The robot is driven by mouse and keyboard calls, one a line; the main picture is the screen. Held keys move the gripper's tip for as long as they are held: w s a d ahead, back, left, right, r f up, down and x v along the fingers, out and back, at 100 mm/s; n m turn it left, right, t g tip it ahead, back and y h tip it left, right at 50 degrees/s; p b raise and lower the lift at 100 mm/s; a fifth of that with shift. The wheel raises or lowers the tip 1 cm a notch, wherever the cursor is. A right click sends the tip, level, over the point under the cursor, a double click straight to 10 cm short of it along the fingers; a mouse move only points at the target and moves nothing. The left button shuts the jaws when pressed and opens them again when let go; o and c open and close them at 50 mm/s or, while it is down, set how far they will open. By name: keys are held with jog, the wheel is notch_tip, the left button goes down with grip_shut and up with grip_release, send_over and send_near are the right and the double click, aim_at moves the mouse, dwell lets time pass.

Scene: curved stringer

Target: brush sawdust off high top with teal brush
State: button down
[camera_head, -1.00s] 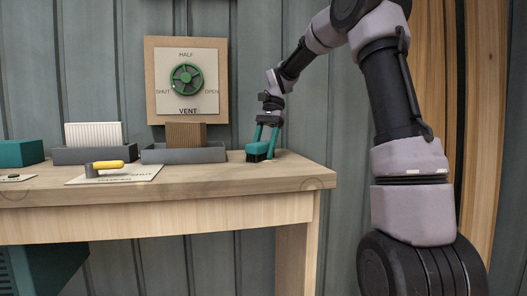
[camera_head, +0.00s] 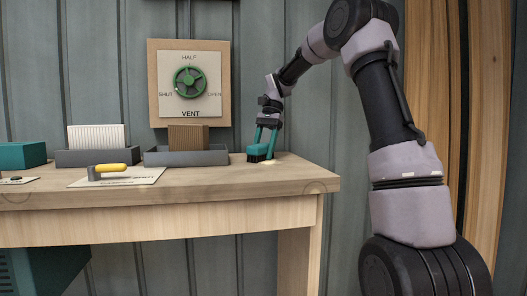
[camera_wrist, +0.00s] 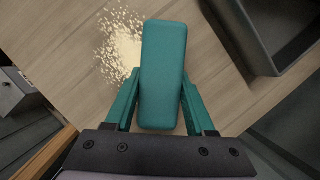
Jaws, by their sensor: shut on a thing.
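The teal brush (camera_head: 259,154) has a block-like teal back and dark bristles beneath, and stands on the wooden high top (camera_head: 220,184) near its right end. My gripper (camera_head: 266,136) is shut on the brush from above. In the wrist view the brush's teal back (camera_wrist: 163,75) sits between the two teal fingers of my gripper (camera_wrist: 160,103). A pale patch of sawdust (camera_wrist: 121,45) lies on the wood just left of the brush in that view. A little sawdust (camera_head: 272,161) shows beside the brush in the head view. The bristle tips are hidden in the wrist view.
A grey tray (camera_head: 190,157) with a brown block stands left of the brush. Another grey tray (camera_head: 85,158) holds a white ribbed block. A yellow-handled lever (camera_head: 108,169) is on a plate in front. The vent wheel (camera_head: 189,82) is on the wall. The front right tabletop is clear.

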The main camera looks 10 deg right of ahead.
jog(key=shift+s+f, duration=0.35)
jog(key=shift+s, duration=0.25)
jog(key=shift+s+f, duration=0.3)
jog(key=shift+s, duration=0.3)
jog(key=shift+s+r, duration=0.2)
jog(key=shift+s, duration=2.45)
jog(key=shift+s+r, duration=0.2)
jog(key=shift+s, duration=2.45)
jog(key=shift+a+r, duration=0.15)
jog(key=shift+a, duration=0.7)
jog(key=shift+w+r, duration=0.2)
jog(key=shift+w, duration=2.15)
jog(key=shift+w+r, duration=0.15)
jog(key=shift+w, duration=2.15)
jog(key=shift+w+r, duration=0.2)
jog(key=shift+w, duration=2.15)
jog(key=shift+s+r, duration=0.1)
jog(key=shift+s, duration=0.4)
send_over(264, 170)
jog(key=w, duration=0.1)
jog(key=shift+d+r, duration=0.35)
jog(key=shift+d, duration=0.1)
jog(key=shift+r, duration=0.1)
jog(key=shift+r, duration=2.9)
